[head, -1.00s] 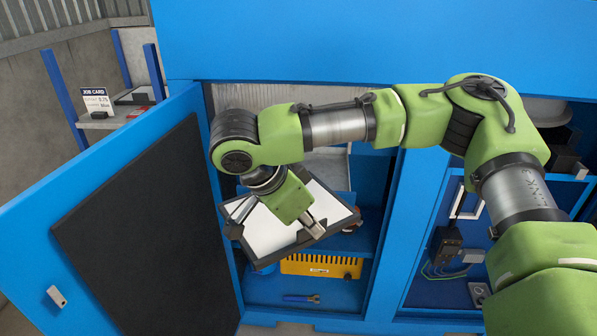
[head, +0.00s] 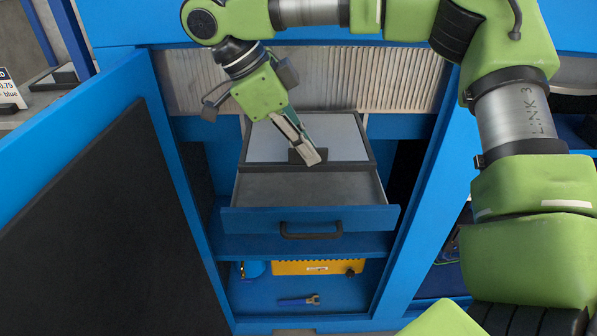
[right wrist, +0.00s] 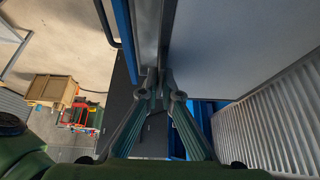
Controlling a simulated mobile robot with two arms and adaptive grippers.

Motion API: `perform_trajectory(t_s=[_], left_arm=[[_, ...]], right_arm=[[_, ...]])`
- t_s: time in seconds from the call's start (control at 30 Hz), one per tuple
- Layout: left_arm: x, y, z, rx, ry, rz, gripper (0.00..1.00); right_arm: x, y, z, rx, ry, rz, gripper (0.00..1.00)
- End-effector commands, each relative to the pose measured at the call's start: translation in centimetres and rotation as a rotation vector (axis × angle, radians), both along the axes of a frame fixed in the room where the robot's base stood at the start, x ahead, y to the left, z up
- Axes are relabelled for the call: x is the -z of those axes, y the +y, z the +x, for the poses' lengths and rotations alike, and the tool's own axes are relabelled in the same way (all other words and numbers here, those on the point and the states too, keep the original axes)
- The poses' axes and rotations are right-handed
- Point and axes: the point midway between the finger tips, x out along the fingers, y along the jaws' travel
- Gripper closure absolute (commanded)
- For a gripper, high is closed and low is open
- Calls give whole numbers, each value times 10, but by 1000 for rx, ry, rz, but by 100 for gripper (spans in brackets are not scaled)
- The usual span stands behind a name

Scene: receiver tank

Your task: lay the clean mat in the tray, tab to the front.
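The mat (head: 335,137) is a pale sheet with a dark rim and a black tab (head: 297,156) on its front edge. It lies squarely over the rear part of the tray (head: 310,222), a pulled-out blue drawer with a grey floor and black handle. I cannot tell whether the mat rests in the tray or is held above it. My right gripper (head: 310,156) is shut on the mat at the tab; its fingers meet at the edge in the right wrist view (right wrist: 155,80). My left gripper is not in view.
The blue cabinet's open door (head: 100,200) stands at the left. A shelf below the tray holds a yellow case (head: 315,267) and a wrench (head: 298,301). A job card (head: 9,92) stands at the far left. The tray's front floor is bare.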

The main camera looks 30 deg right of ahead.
Motion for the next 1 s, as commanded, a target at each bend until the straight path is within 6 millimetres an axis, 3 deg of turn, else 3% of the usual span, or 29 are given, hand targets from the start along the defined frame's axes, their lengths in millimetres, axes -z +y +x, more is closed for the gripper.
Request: perform_trajectory(t_s=[0.2, 0.3, 0.43, 0.6, 0.7, 0.97, 1.0], left_arm=[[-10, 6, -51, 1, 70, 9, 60], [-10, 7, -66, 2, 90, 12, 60], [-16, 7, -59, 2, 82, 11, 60], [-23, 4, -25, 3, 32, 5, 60], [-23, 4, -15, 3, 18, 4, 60], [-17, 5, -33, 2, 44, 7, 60], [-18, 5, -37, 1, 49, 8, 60]], right_arm=[[37, 0, -1, -2, 4, -1, 100], [46, 0, -1, -2, 2, -2, 100], [62, -1, -1, -2, 5, -3, 100], [82, 0, -1, -3, 3, -2, 100], [85, 0, -1, -2, 0, 0, 100], [89, 0, -1, -2, 1, -1, 100], [87, 0, -1, -2, 1, 0, 88]])
